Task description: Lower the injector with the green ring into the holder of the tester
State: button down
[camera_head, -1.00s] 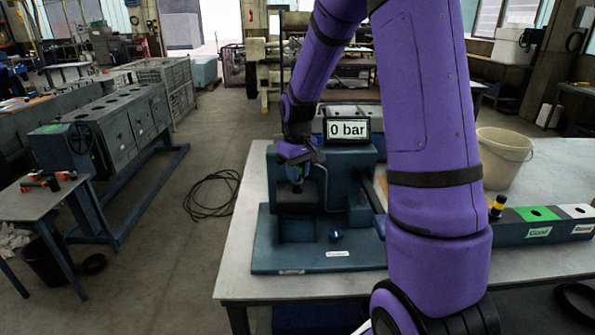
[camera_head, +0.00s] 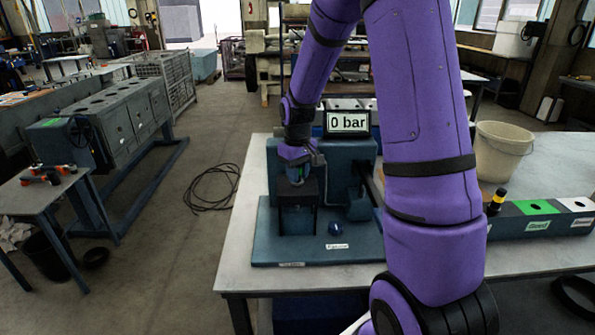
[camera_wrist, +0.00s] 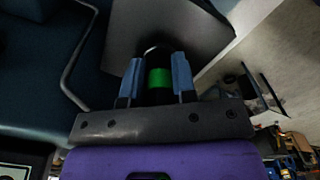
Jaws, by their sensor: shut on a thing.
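The injector with the green ring (camera_wrist: 159,78) is between the two blue fingers of my gripper (camera_wrist: 157,75) in the wrist view. My gripper is shut on it. In the head view my gripper (camera_head: 297,180) is low over the dark holder block (camera_head: 297,192) at the front of the blue tester (camera_head: 350,158). The injector's lower end is hidden there, so I cannot tell how deep it sits in the holder. The tester's display (camera_head: 348,122) reads 0 bar.
A rack (camera_head: 520,229) with a green "Good" section and a white section stands at the right, with a yellow-banded black injector (camera_head: 497,201) upright in it. A white bucket (camera_head: 502,150) stands behind it.

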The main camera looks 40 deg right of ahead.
jog(key=shift+c, duration=2.3)
grip_release()
jog(key=shift+r, duration=3.5)
